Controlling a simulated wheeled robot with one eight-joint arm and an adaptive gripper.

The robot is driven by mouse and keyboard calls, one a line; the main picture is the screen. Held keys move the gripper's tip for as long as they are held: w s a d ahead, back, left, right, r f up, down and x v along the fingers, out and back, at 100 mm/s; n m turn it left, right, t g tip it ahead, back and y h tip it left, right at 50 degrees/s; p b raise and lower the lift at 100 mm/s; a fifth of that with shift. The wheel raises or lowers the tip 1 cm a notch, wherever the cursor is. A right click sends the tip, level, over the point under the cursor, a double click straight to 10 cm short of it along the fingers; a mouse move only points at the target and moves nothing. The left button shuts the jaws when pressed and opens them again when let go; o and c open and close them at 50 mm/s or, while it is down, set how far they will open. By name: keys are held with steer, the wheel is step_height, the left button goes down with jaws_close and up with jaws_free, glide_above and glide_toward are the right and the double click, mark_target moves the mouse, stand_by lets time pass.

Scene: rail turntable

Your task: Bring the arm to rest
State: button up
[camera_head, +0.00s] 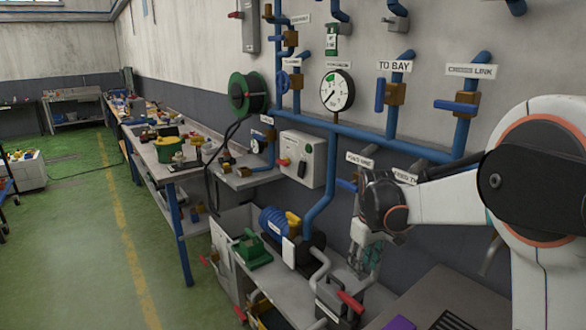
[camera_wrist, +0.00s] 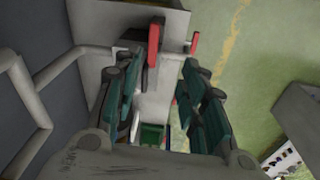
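My arm (camera_head: 460,200) reaches in from the right of the head view. My gripper (camera_head: 368,262) hangs from it, pointing down in front of the pipe wall, above the low grey bench. In the wrist view, the two dark green fingers of my gripper (camera_wrist: 155,100) stand apart with a clear gap. Nothing is held between them. A red-handled lever (camera_wrist: 154,42) shows beyond the fingertips, and I cannot tell how far below it lies.
Blue pipes with valves and a round gauge (camera_head: 337,90) cover the wall close behind my gripper. A blue motor pump (camera_head: 280,223) and a red-handled clamp (camera_head: 350,302) sit below. A cluttered workbench (camera_head: 190,170) runs back left. The green floor (camera_head: 85,230) is open at left.

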steer(key=s+r+m+t, duration=0.2)
steer(key=s+r, duration=0.3)
steer(key=s, duration=0.5)
steer(key=s+r+m+t, duration=0.2)
steer(key=s+r, duration=0.4)
steer(key=s, duration=0.5)
steer(key=s+f+m+t, duration=0.2)
steer(key=s, duration=0.6)
steer(key=shift+s+a+f, duration=0.25)
steer(key=shift+s+a, duration=0.05)
